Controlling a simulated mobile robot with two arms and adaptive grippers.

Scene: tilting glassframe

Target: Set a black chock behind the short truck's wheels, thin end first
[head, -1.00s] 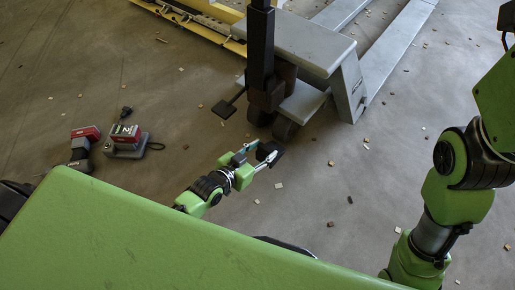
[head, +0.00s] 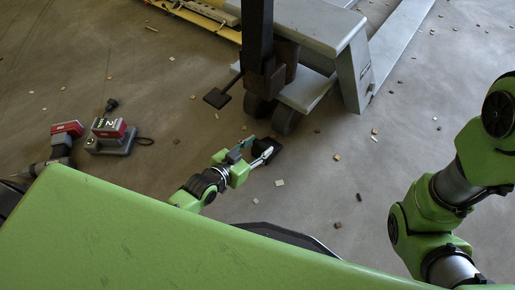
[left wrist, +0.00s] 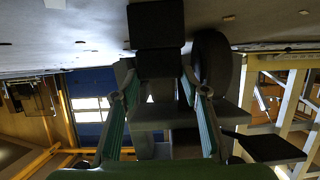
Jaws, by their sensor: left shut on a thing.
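The short truck (head: 300,25) is a grey pallet truck with dark wheels (head: 286,120) under its near end. My left gripper (head: 258,151) is shut on a black chock (head: 269,147), on the near side of the wheels, with a strip of floor between. I cannot tell whether the chock touches the floor. In the left wrist view the chock (left wrist: 155,25) lies beyond the fingertips (left wrist: 160,88), beside a dark wheel (left wrist: 211,62). Its thin end is not clear. My right gripper is out of view; only links of that arm show.
A red-and-grey device (head: 110,135) and a red-topped tool (head: 66,130) lie on the floor at left. A black pedal (head: 217,98) sticks out left of the wheels. Small chips are scattered on the floor. Yellow framing (head: 200,15) lies at the back.

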